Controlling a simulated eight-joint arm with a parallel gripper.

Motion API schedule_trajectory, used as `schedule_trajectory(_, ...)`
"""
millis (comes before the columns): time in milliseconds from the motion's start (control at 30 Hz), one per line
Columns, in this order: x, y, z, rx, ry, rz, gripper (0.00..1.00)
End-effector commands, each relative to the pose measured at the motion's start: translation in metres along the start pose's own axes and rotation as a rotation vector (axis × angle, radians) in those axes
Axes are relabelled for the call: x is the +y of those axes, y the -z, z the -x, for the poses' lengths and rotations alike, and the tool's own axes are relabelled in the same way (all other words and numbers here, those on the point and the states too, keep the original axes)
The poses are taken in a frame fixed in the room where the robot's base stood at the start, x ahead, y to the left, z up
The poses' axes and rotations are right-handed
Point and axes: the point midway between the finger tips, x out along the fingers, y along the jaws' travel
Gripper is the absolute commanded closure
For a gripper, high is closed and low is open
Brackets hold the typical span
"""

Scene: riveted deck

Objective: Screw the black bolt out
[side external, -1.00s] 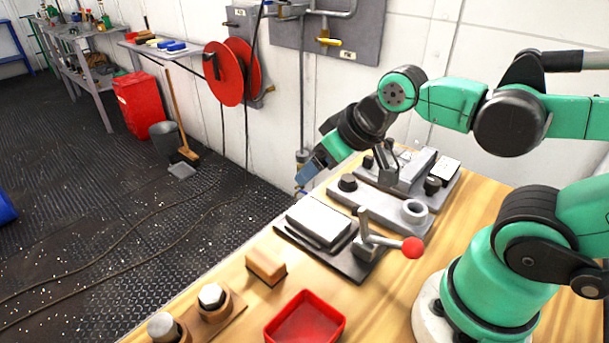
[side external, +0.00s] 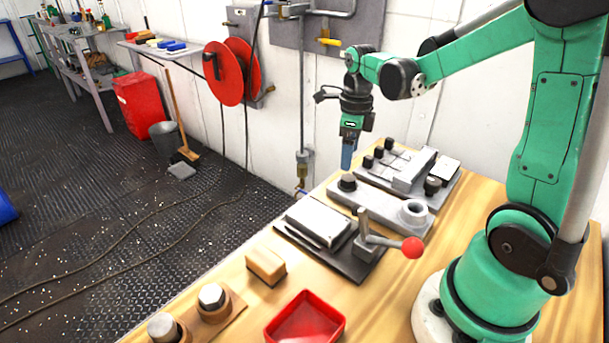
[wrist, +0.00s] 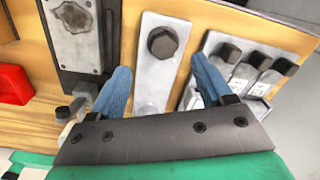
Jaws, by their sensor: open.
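The black bolt (side external: 348,183) stands at the left end of a grey plate (side external: 377,208) on the wooden bench. In the wrist view the bolt's hexagonal head (wrist: 162,42) shows at the top of the light plate (wrist: 152,88), ahead of the two fingers. My gripper (side external: 347,168) points down just above the bolt in the side view. Its blue fingers (wrist: 163,88) are apart in the wrist view, with nothing held between them. Whether the fingertips touch the bolt cannot be told from the side view.
A fixture with dark knobs (side external: 404,163) stands behind. A clamp with a red ball lever (side external: 412,247) stands in front, near a red tray (side external: 305,319) and a wooden block (side external: 266,266).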

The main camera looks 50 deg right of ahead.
Motion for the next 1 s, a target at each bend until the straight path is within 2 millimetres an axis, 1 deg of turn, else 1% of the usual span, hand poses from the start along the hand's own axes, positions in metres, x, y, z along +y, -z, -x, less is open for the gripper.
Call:
schedule_trajectory(33, -0.003, 0.001, -0.003, 0.009, -0.009, -0.057, 0.27)
schedule_trajectory(133, -0.005, 0.003, -0.007, 0.018, -0.017, -0.118, 0.27)
schedule_trajectory(267, -0.005, 0.003, -0.019, 0.019, -0.017, -0.126, 0.27)
schedule_trajectory(500, -0.005, 0.003, -0.049, 0.018, -0.016, -0.122, 0.27)
schedule_trajectory(600, -0.004, 0.003, -0.056, 0.018, -0.016, -0.122, 0.27)
schedule_trajectory(700, -0.004, 0.003, -0.060, 0.017, -0.016, -0.121, 0.27)
schedule_trajectory(933, -0.004, 0.004, -0.060, 0.017, -0.016, -0.121, 0.27)
schedule_trajectory(967, -0.004, 0.004, -0.060, 0.017, -0.016, -0.121, 0.33)
schedule_trajectory(1000, -0.004, 0.004, -0.060, 0.017, -0.016, -0.121, 0.44)
